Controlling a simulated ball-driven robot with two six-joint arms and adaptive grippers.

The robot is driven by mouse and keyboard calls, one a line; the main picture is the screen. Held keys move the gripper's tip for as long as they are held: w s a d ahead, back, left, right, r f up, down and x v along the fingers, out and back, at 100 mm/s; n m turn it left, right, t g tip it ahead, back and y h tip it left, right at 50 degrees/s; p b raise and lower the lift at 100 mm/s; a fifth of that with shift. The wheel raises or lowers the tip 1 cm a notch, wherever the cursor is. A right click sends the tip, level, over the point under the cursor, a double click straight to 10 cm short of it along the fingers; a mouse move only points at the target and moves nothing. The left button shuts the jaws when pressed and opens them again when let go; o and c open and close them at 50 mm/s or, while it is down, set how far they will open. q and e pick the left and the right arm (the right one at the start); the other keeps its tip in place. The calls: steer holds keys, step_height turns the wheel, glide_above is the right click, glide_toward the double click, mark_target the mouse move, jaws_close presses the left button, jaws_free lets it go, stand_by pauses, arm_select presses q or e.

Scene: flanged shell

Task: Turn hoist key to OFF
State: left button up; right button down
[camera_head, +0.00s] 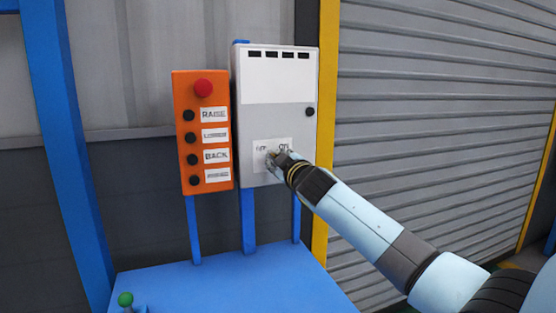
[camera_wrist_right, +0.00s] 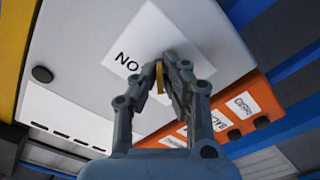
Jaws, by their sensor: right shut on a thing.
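The hoist key (camera_wrist_right: 160,77) is a small yellow piece in the right wrist view, between my right gripper's fingers, in front of a white label plate (camera_wrist_right: 150,35). My right gripper (camera_head: 272,157) is shut on it at the lower part of the grey control box (camera_head: 277,90). The label plate (camera_head: 262,145) also shows in the head view, with small lettering at its left and right. The fingers hide most of the key, so its exact angle cannot be told. My left gripper is out of view.
An orange panel (camera_head: 217,92) with a red button (camera_head: 203,88), several black buttons and labels such as RAISE and BACK stands just left of the box. A blue table (camera_head: 235,285) lies below. A yellow post (camera_head: 325,110) and grey shutter (camera_head: 450,100) are to the right.

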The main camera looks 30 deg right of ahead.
steer(key=c, duration=1.5)
jaws_free()
steer(key=v, duration=1.2)
steer(key=shift+f, duration=0.15)
